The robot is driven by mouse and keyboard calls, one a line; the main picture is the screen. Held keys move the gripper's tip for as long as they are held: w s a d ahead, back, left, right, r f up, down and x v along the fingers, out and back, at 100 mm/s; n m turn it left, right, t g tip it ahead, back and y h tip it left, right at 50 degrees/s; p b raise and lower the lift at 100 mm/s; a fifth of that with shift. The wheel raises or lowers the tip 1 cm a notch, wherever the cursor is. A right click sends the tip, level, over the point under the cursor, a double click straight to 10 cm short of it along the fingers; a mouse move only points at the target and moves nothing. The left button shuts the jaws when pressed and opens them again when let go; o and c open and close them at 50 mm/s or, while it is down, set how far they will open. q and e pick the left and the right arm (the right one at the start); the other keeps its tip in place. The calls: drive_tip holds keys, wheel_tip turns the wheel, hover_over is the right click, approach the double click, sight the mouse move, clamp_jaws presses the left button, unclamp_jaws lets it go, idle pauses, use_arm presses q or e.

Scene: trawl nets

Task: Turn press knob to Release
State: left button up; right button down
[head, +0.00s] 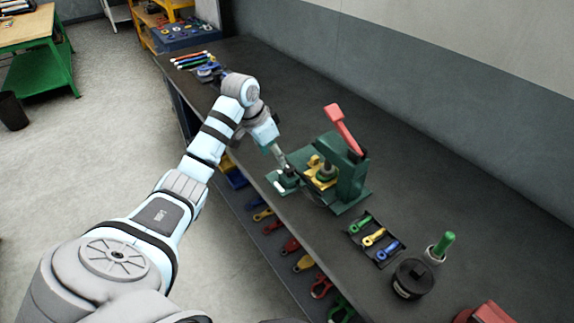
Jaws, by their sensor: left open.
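The green press (350,178) stands on the dark workbench, with a red lever (343,128) leaning up and to the left. A yellow part (320,172) sits in the middle of the press. A small green block (283,181) is at the press's left front end. My left gripper (284,164) is open and points down right above this block; I cannot tell whether it touches it. The press knob and any Release marking cannot be made out; the gripper may cover the knob.
The workbench (300,85) is clear behind the press. In front of the press lie a dark tray (375,240) with green, yellow and blue pieces, a black round container (412,280) and a green-handled tool (443,244). Coloured pens (192,60) lie at the far end.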

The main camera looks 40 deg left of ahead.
sight(289, 169)
use_arm(q)
drive_tip(key=x, duration=0.3)
drive_tip(key=w+b+x, duration=0.1)
drive_tip(key=x, duration=0.3)
drive_tip(key=w+x, duration=0.1)
drive_tip(key=x, duration=0.3)
drive_tip(key=shift+a+r+b, duration=0.3)
drive_tip(key=shift+a+b, duration=0.1)
